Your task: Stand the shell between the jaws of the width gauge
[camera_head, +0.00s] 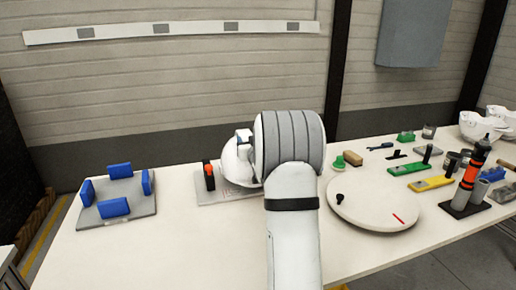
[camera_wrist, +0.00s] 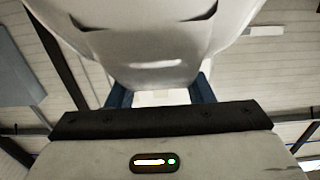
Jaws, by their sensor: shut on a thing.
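The white helmet shell (camera_head: 232,160) is partly hidden behind my arm in the head view. In the wrist view the shell (camera_wrist: 150,45) fills the upper middle, with slots in its surface. My gripper (camera_wrist: 160,95) is shut on the shell, with a blue finger on each side. The finger contact itself is hard to see. A grey plate with a black and orange upright (camera_head: 209,176) stands just left of the shell and looks like the width gauge. Its right part is hidden by the shell and my arm. I cannot tell whether the shell touches the plate.
A grey plate (camera_head: 146,208) with several blue blocks (camera_head: 114,207) lies at the left. A round white turntable (camera_head: 372,212) lies right of my arm. Tools, coloured blocks and an orange-black cylinder (camera_head: 470,178) crowd the right. The table front left is clear.

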